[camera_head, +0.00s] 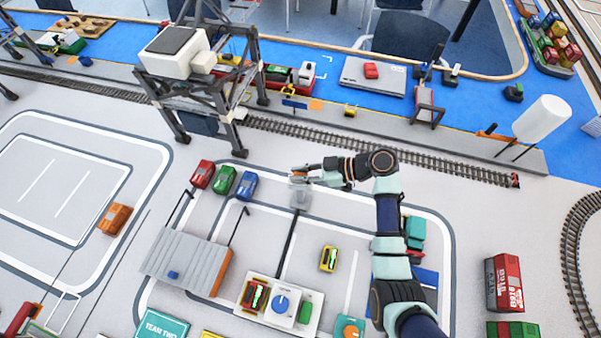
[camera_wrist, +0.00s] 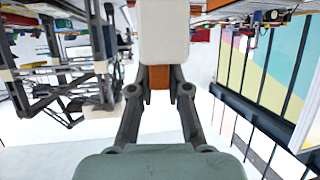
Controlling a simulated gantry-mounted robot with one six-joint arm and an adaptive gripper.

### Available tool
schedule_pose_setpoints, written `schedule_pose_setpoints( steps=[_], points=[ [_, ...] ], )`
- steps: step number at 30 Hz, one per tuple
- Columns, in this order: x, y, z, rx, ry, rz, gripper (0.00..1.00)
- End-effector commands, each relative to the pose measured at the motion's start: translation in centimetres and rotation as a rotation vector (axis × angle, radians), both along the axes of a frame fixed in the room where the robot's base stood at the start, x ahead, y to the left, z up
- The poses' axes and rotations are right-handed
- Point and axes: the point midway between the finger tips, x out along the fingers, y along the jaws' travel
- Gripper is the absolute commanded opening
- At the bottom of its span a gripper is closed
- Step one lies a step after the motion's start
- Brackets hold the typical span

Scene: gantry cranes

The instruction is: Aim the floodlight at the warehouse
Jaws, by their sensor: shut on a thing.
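The floodlight is a pale grey block (camera_head: 300,198) on top of a thin dark pole, in the middle of the head view. My gripper (camera_head: 300,175) is at its far side, with the arm reaching in from the right. In the wrist view my gripper (camera_wrist: 158,82) is shut on a small orange-brown part (camera_wrist: 158,74) joined to a white block (camera_wrist: 164,30). This looks like the floodlight's handle and head; its front face is hidden. The warehouse, a grey ribbed-roof building (camera_head: 185,262) with an orange end, stands left of and nearer than the floodlight.
Red (camera_head: 203,174), green (camera_head: 225,180) and blue (camera_head: 246,186) cars stand left of the floodlight. A dark gantry crane (camera_head: 212,103) rises behind them. A control board with a blue dial (camera_head: 281,304) lies in front. A yellow vehicle (camera_head: 328,259) stands right of the pole.

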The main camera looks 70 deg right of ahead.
Motion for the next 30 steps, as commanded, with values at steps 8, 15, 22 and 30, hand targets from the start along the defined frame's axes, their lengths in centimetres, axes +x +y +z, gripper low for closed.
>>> schedule_pose_setpoints(
  steps=[8, 15, 22, 30],
  points=[
    [-0.02, 0.11, 0.17, 0.001, 0.000, -0.100, 0.00],
    [-0.01, 0.22, 0.20, 0.001, 0.000, -0.288, 0.00],
    [0.04, 0.25, 0.28, 0.001, 0.000, -0.494, 0.00],
    [0.07, 0.23, 0.39, 0.001, 0.001, -0.695, 0.00]
  ],
)
